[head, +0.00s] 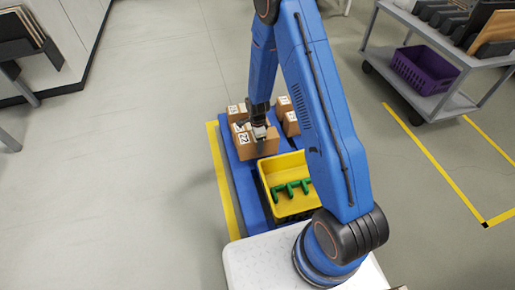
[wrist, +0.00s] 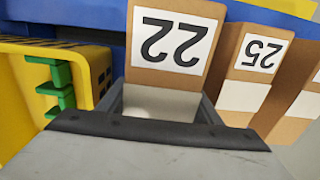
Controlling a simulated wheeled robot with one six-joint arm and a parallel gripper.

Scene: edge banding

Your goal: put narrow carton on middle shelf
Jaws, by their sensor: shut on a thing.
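A brown carton labelled 22 (head: 262,148) stands at the blue platform, nearest of the group of cartons. No shelf marked as middle can be made out.
A carton labelled 25 (wrist: 253,62) stands close beside it, with more cartons (head: 284,104) behind. A yellow bin (head: 270,201) with green parts (head: 291,188) is close by on the platform (head: 247,185). A grey cart (head: 445,103) with a purple crate (head: 424,70) stands right.

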